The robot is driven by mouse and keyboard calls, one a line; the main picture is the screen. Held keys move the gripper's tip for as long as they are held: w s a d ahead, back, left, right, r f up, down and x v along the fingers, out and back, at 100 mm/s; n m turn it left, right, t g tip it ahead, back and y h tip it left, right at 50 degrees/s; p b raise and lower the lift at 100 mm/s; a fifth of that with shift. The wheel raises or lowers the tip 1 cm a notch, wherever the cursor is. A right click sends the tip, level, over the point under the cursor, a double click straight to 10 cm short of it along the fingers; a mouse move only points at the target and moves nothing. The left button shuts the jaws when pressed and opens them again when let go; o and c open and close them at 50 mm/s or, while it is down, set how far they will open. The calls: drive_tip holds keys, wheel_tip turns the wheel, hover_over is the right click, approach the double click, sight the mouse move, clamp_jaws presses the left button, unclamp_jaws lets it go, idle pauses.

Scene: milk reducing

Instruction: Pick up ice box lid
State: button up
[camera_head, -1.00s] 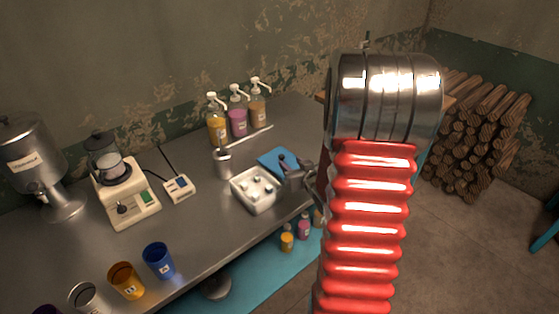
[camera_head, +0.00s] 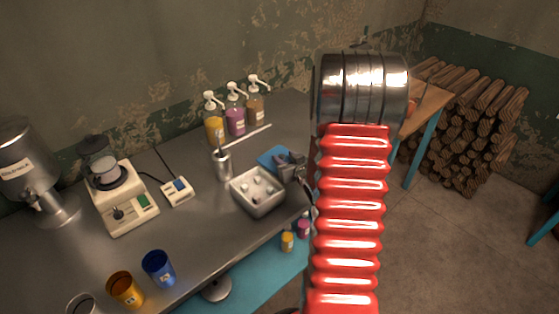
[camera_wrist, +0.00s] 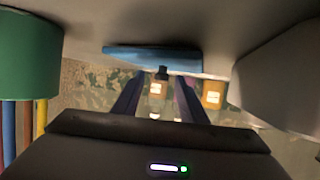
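The ice box lid is a flat blue plate (camera_head: 268,156) on the counter behind the ice box, partly covered by my gripper (camera_head: 290,166) in the head view. In the wrist view the lid (camera_wrist: 150,55) shows edge-on with a small dark knob (camera_wrist: 162,72). The two dark fingers of my gripper (camera_wrist: 160,78) are apart, one on each side of the knob, with gaps between. I cannot tell how deep the knob sits between them. The open pale ice box (camera_head: 259,207) holds several light cubes, just in front of the lid.
A metal cup (camera_head: 222,165) stands left of the ice box, with a thin rod upright in it. Pump bottles (camera_head: 235,115) stand at the back. Small bottles sit below the counter edge.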

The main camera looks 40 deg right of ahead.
drive_tip(key=shift+w+a+f, duration=0.1)
drive_tip(key=shift+w+f, duration=0.1)
drive_tip(key=shift+w, duration=0.4)
drive_tip(key=shift+s, duration=0.1)
clamp_jaws()
